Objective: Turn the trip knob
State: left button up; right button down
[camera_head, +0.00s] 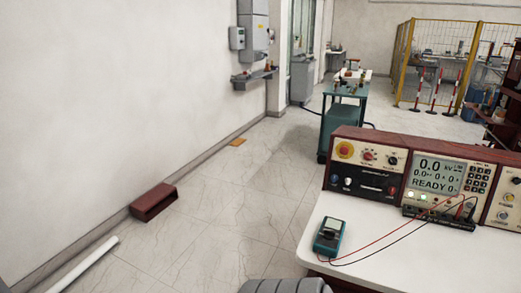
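The red-brown test console (340,133) stands on the white bench (400,264) at the right. Its left panel has a yellow-ringed orange-red button (344,150), a red knob (367,155) and a dark knob (391,160). White and red knobs sit lower on the dark panel (368,182). The labels are too small to read, so I cannot tell which one is the trip knob. The display (438,175) reads 0.0 and READY. Neither of my grippers is in view.
A teal multimeter (328,236) lies on the bench, with red and black leads running to the console. A teal cart (342,120) stands behind. The floor between is clear. Yellow fencing (405,60) stands far back.

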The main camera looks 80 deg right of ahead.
aim_at(368, 155)
jog(key=z, duration=3.9)
jog(key=i, duration=0.25)
jog(key=z, duration=0.05)
